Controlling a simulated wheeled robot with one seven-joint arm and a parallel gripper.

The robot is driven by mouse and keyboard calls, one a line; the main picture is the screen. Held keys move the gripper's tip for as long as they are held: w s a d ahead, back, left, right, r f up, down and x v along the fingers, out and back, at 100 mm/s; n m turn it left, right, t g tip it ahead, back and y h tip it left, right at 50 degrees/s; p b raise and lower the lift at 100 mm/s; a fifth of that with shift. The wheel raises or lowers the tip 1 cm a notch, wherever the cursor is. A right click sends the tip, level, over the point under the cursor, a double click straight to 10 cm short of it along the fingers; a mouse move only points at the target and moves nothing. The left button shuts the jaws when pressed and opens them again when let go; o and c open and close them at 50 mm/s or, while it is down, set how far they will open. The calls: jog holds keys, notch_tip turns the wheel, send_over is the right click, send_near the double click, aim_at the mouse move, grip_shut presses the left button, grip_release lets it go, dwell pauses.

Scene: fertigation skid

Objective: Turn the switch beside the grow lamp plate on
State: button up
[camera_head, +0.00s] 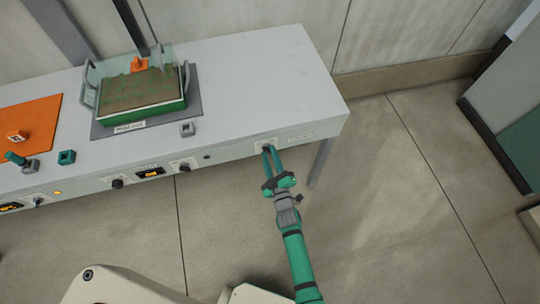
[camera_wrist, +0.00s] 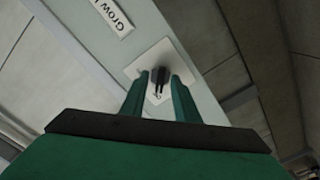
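The switch, a small black knob on a white plate (camera_wrist: 140,66), is on the front face of the bench near its right end. The black knob (camera_wrist: 158,76) lies between my fingertips in the wrist view. A white label reading "Grow l…" (camera_wrist: 113,16) is beside the plate; it also shows in the head view (camera_head: 300,137), too small to read there. My green gripper (camera_head: 270,149) reaches up to the bench front. Its fingers (camera_wrist: 161,88) are apart, one on each side of the knob, with narrow gaps seeming to show. Which way the switch is set is unclear.
The bench (camera_head: 265,75) carries a green-rimmed tray of soil (camera_head: 135,92) on a grey mat and an orange mat (camera_head: 32,125) at left. Other black knobs (camera_head: 117,183) and lit displays (camera_head: 150,173) line its front. The floor (camera_head: 400,200) at right is clear.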

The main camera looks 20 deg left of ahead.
jog(key=shift+w+a, duration=0.1)
jog(key=shift+w, duration=0.05)
jog(key=shift+c, duration=0.3)
grip_shut()
jog(key=shift+s+f+m, duration=0.1)
jog(key=shift+f+m, duration=0.05)
jog(key=shift+m, duration=4.35)
jog(key=shift+s+f+m, duration=0.1)
jog(key=shift+m, duration=4.4)
